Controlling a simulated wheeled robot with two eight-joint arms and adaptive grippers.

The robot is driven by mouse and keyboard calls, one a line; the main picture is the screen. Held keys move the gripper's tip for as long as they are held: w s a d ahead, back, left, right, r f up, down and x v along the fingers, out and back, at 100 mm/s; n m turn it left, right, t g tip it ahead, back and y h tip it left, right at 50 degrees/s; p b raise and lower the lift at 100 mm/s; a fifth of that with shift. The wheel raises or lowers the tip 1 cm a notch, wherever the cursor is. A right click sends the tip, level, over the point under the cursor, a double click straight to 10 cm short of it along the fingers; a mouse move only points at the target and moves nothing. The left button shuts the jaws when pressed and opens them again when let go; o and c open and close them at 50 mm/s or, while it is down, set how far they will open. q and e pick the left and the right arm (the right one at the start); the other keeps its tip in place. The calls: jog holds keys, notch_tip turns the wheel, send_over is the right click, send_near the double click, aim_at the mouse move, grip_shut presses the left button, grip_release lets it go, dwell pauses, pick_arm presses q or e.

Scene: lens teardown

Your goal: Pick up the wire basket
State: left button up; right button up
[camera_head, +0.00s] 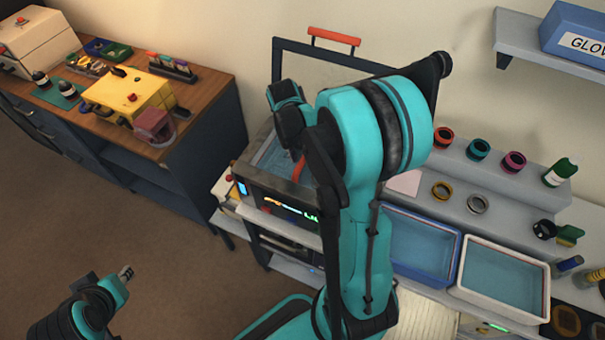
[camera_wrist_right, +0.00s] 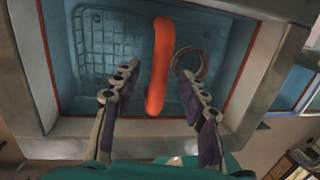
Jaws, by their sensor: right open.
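The wire basket (camera_wrist_right: 105,50) sits inside the blue-lined tank of a cleaning machine, seen from above in the right wrist view. Its orange handle (camera_wrist_right: 158,65) stands over the tank and also shows in the head view (camera_head: 298,168). A metal ring (camera_wrist_right: 190,62) lies in the basket. My right gripper (camera_wrist_right: 163,82) is open, with one finger on each side of the handle; I see no clear contact. In the head view my right arm hides much of the tank. My left gripper (camera_head: 125,272) is at the lower left, away from the basket, its jaws unclear.
The machine's lid (camera_head: 335,36) stands open behind the tank. Two trays, one blue-rimmed (camera_head: 455,255) and one white (camera_head: 545,295), are to the right. Coloured rings stand on a stepped rack (camera_head: 510,185). A wooden-topped bench (camera_head: 215,85) is at the left, with open floor before it.

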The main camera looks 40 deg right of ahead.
notch_tip(320, 180, down, 2)
jog(key=shift+d+f, duration=0.15)
jog(key=shift+s, duration=0.1)
grip_shut()
